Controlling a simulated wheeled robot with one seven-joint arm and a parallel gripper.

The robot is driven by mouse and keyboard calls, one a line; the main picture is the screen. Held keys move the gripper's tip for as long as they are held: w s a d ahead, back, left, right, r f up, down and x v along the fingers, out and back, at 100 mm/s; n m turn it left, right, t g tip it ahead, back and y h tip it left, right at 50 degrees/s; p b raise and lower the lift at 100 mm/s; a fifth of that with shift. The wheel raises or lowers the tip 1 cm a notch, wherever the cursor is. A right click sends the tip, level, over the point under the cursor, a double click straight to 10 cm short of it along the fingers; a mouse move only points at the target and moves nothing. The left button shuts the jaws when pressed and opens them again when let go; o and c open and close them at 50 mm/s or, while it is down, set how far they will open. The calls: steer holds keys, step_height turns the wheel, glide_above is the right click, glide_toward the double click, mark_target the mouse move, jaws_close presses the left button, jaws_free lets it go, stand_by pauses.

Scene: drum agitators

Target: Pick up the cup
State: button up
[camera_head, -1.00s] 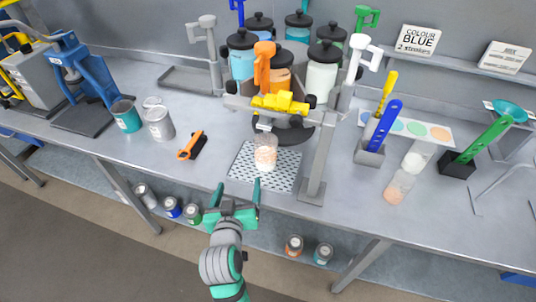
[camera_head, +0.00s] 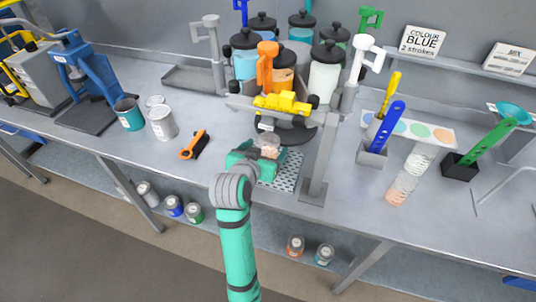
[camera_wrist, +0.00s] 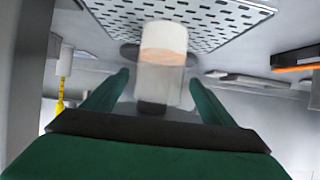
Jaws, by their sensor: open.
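The cup (camera_head: 267,142) is clear with a pale orange content and stands on the perforated plate (camera_head: 289,171) under the dispenser's yellow valve (camera_head: 282,103). In the head view my gripper (camera_head: 262,153) is at the cup's near side and hides its lower part. In the wrist view the cup (camera_wrist: 163,62) shows between the two green fingers of my gripper (camera_wrist: 160,88), which are open, one on each side. Clear gaps show beside the cup near the fingertips; I cannot tell whether the fingers touch it.
The dispenser's grey post (camera_head: 318,165) stands close to the right of the plate. Paint cans (camera_head: 162,122) stand further left, and another clear cup (camera_head: 401,188) stands at the right. The bench between brush and plate is clear.

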mark_target(271, 142)
steer(key=shift+x, duration=2.85)
steer(key=shift+r, duration=0.1)
steer(key=c, duration=1.4)
steer(key=shift+r, duration=0.2)
